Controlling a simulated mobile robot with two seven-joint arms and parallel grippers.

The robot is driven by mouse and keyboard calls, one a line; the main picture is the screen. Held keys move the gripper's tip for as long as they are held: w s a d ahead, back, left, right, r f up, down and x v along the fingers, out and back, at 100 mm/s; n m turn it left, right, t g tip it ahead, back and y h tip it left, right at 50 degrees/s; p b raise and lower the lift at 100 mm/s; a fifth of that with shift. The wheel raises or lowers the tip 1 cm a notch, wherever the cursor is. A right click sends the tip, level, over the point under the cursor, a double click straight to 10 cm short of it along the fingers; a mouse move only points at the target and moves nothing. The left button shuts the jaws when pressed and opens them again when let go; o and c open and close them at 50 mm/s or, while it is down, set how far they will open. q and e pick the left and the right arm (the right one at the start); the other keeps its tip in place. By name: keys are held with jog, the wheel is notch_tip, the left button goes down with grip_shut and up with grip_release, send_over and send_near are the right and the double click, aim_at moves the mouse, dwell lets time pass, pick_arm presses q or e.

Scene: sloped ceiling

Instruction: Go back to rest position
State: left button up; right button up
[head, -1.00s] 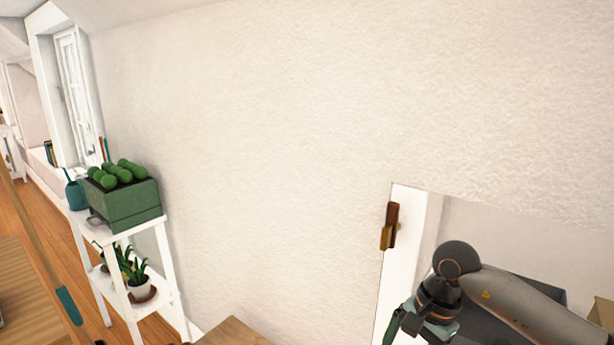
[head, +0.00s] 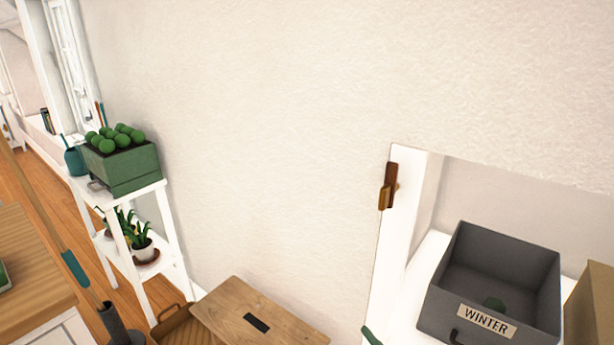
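My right arm no longer crosses the picture. A small green sliver (head: 371,336) at the bottom edge, left of the white shelf, looks like a tip of my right gripper; the rest is out of frame, and whether it is open or shut does not show. My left gripper is not in view. Nothing is seen touching the box.
A white plant stand (head: 173,240) with a green planter (head: 125,167) stands against the wall at left. A wooden stool top (head: 290,325) and a wicker basket (head: 170,326) are at the bottom. A wooden latch (head: 388,186) is on the opening's white frame. A cardboard box (head: 590,310) stands right.

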jog(key=s+d+f+m+g+h, duration=0.2)
jog(key=s+d+f+m+g, duration=0.1)
jog(key=s+f+m, duration=0.3)
jog(key=s+d+f+m+g+h, duration=0.25)
jog(key=s+f+m, duration=0.25)
jog(key=s+f, duration=0.3)
pick_arm(q)
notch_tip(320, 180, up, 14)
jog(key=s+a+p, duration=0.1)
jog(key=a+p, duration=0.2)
jog(key=p, duration=1.5)
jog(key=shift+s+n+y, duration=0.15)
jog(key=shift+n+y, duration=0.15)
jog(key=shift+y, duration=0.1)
pick_arm(e)
notch_tip(320, 180, up, 12)
jog(key=s+d+g, duration=0.1)
jog(key=d, duration=0.1)
jog(key=shift+d+r+m+h, duration=0.15)
jog(key=shift+d+m+h, duration=0.2)
jog(key=shift+d+m, duration=0.05)
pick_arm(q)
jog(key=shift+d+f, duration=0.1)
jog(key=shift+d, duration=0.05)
pick_arm(e)
jog(key=shift+g, duration=0.25)
